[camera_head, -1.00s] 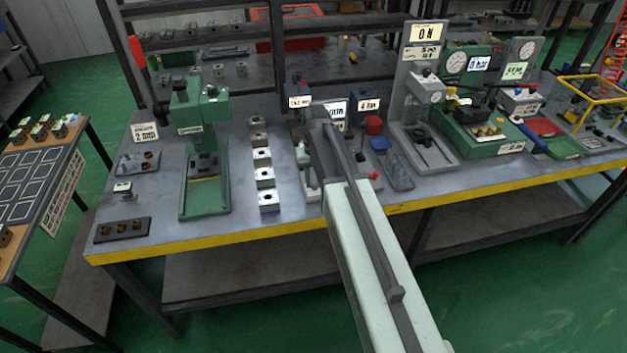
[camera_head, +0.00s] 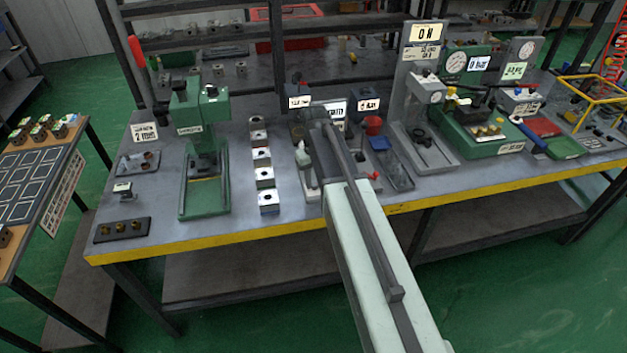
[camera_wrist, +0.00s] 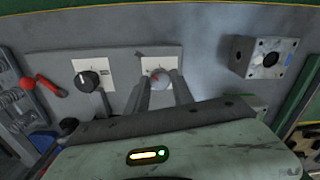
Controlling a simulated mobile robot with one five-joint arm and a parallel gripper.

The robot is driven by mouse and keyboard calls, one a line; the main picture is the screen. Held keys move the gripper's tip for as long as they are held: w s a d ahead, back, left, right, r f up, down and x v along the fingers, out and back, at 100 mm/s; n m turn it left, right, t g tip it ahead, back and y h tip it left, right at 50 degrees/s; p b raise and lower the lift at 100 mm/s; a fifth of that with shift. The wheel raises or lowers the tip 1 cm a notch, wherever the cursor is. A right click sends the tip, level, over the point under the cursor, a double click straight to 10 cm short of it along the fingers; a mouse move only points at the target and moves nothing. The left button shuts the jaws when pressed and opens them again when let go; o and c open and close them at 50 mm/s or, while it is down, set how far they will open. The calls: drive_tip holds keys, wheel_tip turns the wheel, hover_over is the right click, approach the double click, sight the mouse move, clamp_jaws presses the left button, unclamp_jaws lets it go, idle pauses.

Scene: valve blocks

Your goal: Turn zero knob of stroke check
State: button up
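In the wrist view a grey panel carries two knobs on pale plates. The round silver-grey knob (camera_wrist: 160,78) with a red mark is near the middle, and a black knob (camera_wrist: 88,80) is to its left. My gripper (camera_wrist: 162,84) has its two dark fingers apart, one on each side of the silver-grey knob. I cannot tell whether the fingers touch it. No lettering naming either knob is readable there. In the head view my arm reaches over the middle of the bench, and its end hides the fingers and knob.
A metal block with a round bore (camera_wrist: 267,57) stands right of the panel, and a red-handled lever (camera_wrist: 42,82) is at left. On the bench (camera_head: 240,238) are a row of blocks (camera_head: 264,176), a green press (camera_head: 207,190) and a grey stand with a display (camera_head: 424,75).

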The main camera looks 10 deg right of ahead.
sight(314, 184)
drive_tip(key=o, duration=0.4)
drive_tip(key=shift+c, duration=0.2)
drive_tip(key=shift+r, duration=0.1)
wheel_tip(314, 184, up, 8)
drive_tip(key=p, duration=0.8)
drive_tip(key=shift+f, duration=0.2)
drive_tip(key=shift+s+a, duration=0.1)
drive_tip(key=shift+s, duration=0.2)
drive_tip(key=s+m, duration=0.2)
drive_tip(key=s, duration=1.2)
drive_tip(key=shift+s+a, duration=0.15)
drive_tip(key=shift+s, duration=0.15)
